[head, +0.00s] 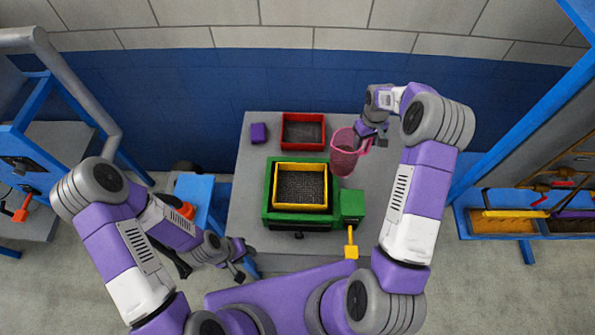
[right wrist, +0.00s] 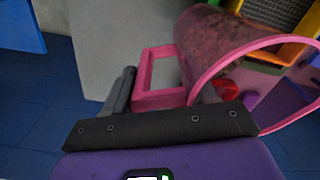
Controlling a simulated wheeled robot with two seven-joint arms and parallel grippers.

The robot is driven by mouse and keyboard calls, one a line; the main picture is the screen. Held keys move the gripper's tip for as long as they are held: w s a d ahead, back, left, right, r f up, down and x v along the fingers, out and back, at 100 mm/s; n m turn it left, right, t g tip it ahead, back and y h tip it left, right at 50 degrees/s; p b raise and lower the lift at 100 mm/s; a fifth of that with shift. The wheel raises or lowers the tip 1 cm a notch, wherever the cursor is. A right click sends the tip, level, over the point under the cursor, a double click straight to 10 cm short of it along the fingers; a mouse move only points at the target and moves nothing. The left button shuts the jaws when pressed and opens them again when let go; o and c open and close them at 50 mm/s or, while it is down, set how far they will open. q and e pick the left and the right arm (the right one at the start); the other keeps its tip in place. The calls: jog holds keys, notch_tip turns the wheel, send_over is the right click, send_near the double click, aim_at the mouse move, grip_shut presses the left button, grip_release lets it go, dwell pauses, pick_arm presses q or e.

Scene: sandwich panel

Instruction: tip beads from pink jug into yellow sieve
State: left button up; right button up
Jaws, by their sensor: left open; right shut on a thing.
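The pink see-through jug (head: 344,160) is at the right of the table, just right of and behind the yellow sieve (head: 273,187). My right gripper (head: 363,142) is shut on its handle, which shows between the fingers in the right wrist view (right wrist: 142,72). Brownish beads (right wrist: 212,42) show through the jug wall there. The jug looks near upright; I cannot tell if it touches the table. The sieve has a dark mesh floor and sits on a green machine (head: 350,203). My left gripper (head: 243,264) is open and empty, low at the table's front left edge.
A red tray (head: 303,147) stands behind the sieve, with a small purple block (head: 258,132) to its left. A yellow handle (head: 351,245) sticks out at the machine's front right. The grey table (head: 248,178) is bare at the left. Blue-framed stands flank both sides.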

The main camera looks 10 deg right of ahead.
aim_at(334, 150)
jog(key=shift+s, duration=0.15)
jog(key=shift+a+r, duration=0.1)
jog(key=shift+a, duration=0.05)
jog(key=shift+a+r+h, duration=0.1)
jog(key=shift+a+h, duration=0.4)
jog(key=shift+h, duration=0.4)
jog(key=a+r+t+h+b, duration=0.1)
jog(key=a+h+b, duration=0.3)
jog(key=a+h, duration=0.3)
jog(key=shift+s+a+h, duration=0.35)
jog(key=shift+s+h, duration=0.1)
jog(key=shift+h, duration=0.75)
jog(key=shift+s+a+f+t+h+b, duration=0.1)
jog(key=shift+a+f+t+h+b, duration=0.2)
jog(key=shift+a+h+b, duration=0.35)
